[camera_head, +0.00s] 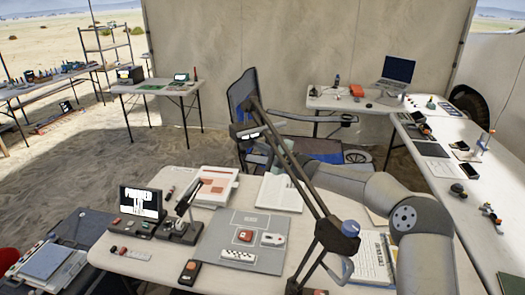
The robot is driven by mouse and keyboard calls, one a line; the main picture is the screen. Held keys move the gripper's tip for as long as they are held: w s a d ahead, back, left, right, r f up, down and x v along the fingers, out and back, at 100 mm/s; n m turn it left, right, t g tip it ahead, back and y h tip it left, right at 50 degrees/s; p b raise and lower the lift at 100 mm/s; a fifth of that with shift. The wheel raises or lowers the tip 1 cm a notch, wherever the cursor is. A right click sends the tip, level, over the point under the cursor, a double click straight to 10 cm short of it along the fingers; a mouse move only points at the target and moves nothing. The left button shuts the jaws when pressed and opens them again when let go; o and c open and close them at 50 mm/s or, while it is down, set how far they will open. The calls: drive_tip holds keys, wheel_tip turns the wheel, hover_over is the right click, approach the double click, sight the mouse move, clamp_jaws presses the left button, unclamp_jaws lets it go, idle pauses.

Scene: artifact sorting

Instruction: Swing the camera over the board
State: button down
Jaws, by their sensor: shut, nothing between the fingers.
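The camera looks to be the small dark head (248,132) with pale patches at the upper end of a dark jointed boom (312,202). The boom slants up and left from a joint with a blue knob (350,228). The grey board (213,252) lies flat on the near table, left of the boom's base. It bears a red piece, a white piece and a white strip. My grey arm comes in from the lower right and reaches left behind the boom. My gripper (287,160) is at its far end near the boom, shut and partly hidden; I cannot tell whether it touches the boom.
A small screen (141,202) and control boxes (180,230) stand left of the board. An open book (279,192) and papers lie behind it. A folding chair (240,95) stands behind the table. A side table (480,170) runs along the right.

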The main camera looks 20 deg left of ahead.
drive_tip(key=shift+s+a+b, duration=0.55)
drive_tip(key=shift+b, duration=0.05)
